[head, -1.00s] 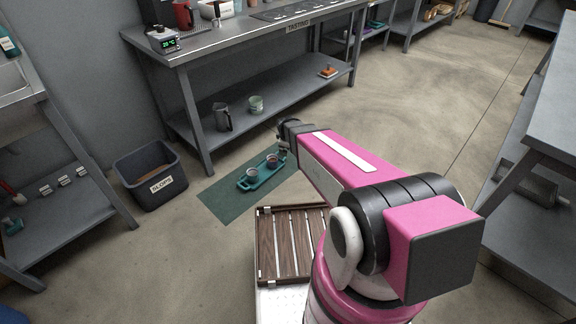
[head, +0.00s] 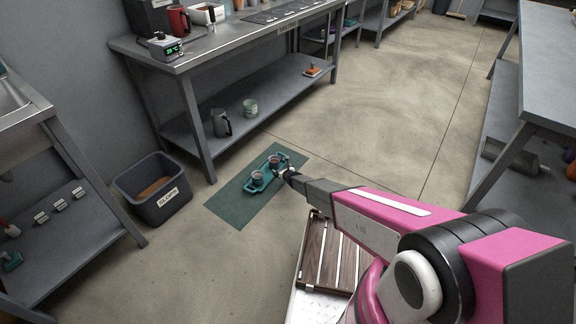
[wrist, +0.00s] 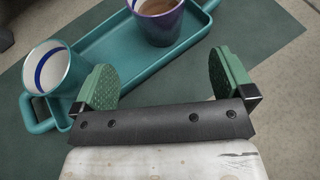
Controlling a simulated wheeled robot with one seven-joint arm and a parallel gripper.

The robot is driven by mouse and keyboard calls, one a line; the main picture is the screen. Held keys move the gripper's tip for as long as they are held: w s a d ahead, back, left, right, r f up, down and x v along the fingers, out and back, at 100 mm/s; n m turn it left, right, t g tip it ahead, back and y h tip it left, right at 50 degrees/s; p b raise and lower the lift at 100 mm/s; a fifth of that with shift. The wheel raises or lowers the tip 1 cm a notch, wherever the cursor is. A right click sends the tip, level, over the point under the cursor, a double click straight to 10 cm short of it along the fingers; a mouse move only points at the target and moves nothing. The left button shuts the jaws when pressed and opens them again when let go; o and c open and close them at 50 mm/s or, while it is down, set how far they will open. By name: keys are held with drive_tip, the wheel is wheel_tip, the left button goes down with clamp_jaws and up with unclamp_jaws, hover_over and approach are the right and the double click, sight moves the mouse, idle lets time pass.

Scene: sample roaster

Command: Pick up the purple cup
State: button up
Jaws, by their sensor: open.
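The purple cup (wrist: 158,24) holds a brown liquid and stands upright on a teal tray (wrist: 128,54), cut off by the top of the wrist view. In the head view the purple cup (head: 274,163) is the farther of two cups. A teal cup (wrist: 52,70), white inside with a blue ring, stands to its left near the tray's end. My gripper (wrist: 165,82) is open and empty, its green pads apart. The purple cup lies beyond the gap between the pads, not between them. The left pad is close beside the teal cup; I cannot tell whether they touch.
The tray lies on a dark green mat (head: 231,208) on the floor. A slops bin (head: 153,190) stands to its left. The steel table (head: 207,163) behind has a low shelf with a grey pitcher (head: 221,123) and a green cup (head: 250,108). Open floor lies to the right.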

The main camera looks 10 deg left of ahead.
sight(277, 166)
drive_tip(key=shift+a+f+n, duration=0.15)
drive_tip(key=shift+f+n, duration=0.15)
drive_tip(key=shift+f, duration=0.15)
drive_tip(key=shift+w+f, duration=0.15)
drive_tip(key=shift+w, duration=0.05)
drive_tip(key=x, duration=0.5)
drive_tip(key=shift+w, duration=0.1)
drive_tip(key=shift+x, duration=2.6)
drive_tip(key=shift+f, duration=0.2)
drive_tip(key=c, duration=1.1)
